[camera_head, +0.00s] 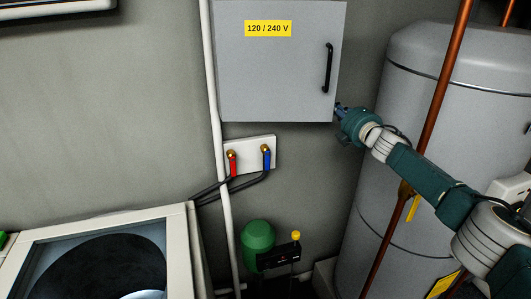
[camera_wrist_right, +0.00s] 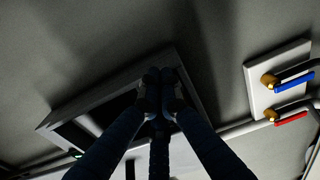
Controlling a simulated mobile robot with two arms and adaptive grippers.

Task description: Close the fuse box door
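The grey fuse box door (camera_head: 270,75) is at the top of the head view, with a yellow 120 / 240 V label (camera_head: 268,28) and a black handle (camera_head: 327,68) near its right edge. My right gripper (camera_head: 341,110) is at the door's lower right corner, its tips partly hidden at the edge. My left gripper is not in view.
A valve plate (camera_head: 262,142) with red and blue levers is below the box. A white pipe (camera_head: 219,160) runs down its left side. A large grey tank (camera_head: 420,100) and copper pipe (camera_head: 445,85) are close to my right arm. A washer (camera_head: 193,240) stands lower left.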

